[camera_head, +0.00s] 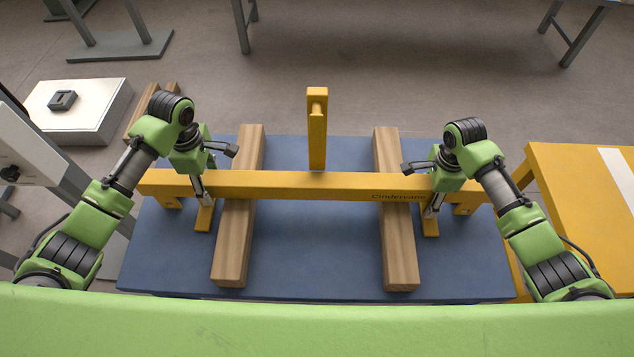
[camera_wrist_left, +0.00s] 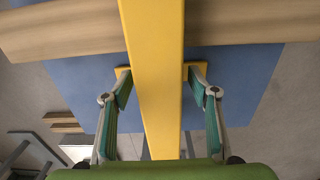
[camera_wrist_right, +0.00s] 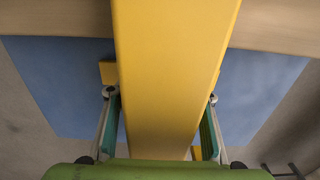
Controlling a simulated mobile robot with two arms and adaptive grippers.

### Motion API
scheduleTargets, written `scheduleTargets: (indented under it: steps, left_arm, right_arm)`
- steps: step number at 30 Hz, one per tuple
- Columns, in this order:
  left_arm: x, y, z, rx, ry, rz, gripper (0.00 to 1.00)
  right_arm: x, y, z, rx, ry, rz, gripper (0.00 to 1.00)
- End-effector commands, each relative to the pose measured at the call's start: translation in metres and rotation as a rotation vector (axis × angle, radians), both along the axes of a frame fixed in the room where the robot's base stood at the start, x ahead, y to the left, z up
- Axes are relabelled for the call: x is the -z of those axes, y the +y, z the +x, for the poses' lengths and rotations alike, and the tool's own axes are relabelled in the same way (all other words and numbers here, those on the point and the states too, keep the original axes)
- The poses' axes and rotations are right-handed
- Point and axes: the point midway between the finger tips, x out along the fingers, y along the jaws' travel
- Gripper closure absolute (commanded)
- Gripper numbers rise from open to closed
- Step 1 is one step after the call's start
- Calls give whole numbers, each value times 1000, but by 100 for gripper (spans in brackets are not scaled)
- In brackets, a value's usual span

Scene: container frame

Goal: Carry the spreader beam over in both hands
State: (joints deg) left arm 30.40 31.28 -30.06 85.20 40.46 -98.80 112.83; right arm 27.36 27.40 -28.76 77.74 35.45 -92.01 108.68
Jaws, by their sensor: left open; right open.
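The yellow spreader beam (camera_head: 300,185) lies level across two wooden blocks, left (camera_head: 235,235) and right (camera_head: 398,240), on a blue table. It carries dark lettering right of centre and a yellow upright (camera_head: 317,130) at its middle. My left gripper (camera_head: 201,190) is at the beam's left part, outside the left block. In the left wrist view its open fingers stand on either side of the beam (camera_wrist_left: 155,60), with gaps. My right gripper (camera_head: 434,198) is at the right part, outside the right block. Its open fingers flank the beam (camera_wrist_right: 170,60) closely; contact cannot be told.
The blue table (camera_head: 315,250) is otherwise bare. A yellow table (camera_head: 575,190) with a white stripe stands at the right. A pale box (camera_head: 95,125) with a small dark item is on the floor at the left, near more timber (camera_head: 140,115).

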Motion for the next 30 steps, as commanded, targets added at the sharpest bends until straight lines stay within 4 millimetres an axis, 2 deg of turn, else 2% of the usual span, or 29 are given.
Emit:
scheduleTargets:
  steps: [11, 16, 17, 18, 30]
  left_arm:
    - [5, 0, 0, 0, -1, 0, 46]
    - [5, 0, 0, 0, -1, 0, 87]
    - [5, 0, 0, 0, -1, 0, 95]
    - [5, 0, 0, 0, -1, 0, 100]
    - [-1, 0, 3, -1, -10, -2, 100]
  right_arm:
    - [5, 0, 0, -1, -1, 0, 53]
    - [5, 0, 0, -1, -1, 0, 94]
    - [5, 0, 0, -1, -1, 0, 100]
    - [5, 0, 0, -1, -1, 0, 100]
    - [-2, 1, 4, -1, -10, 2, 100]
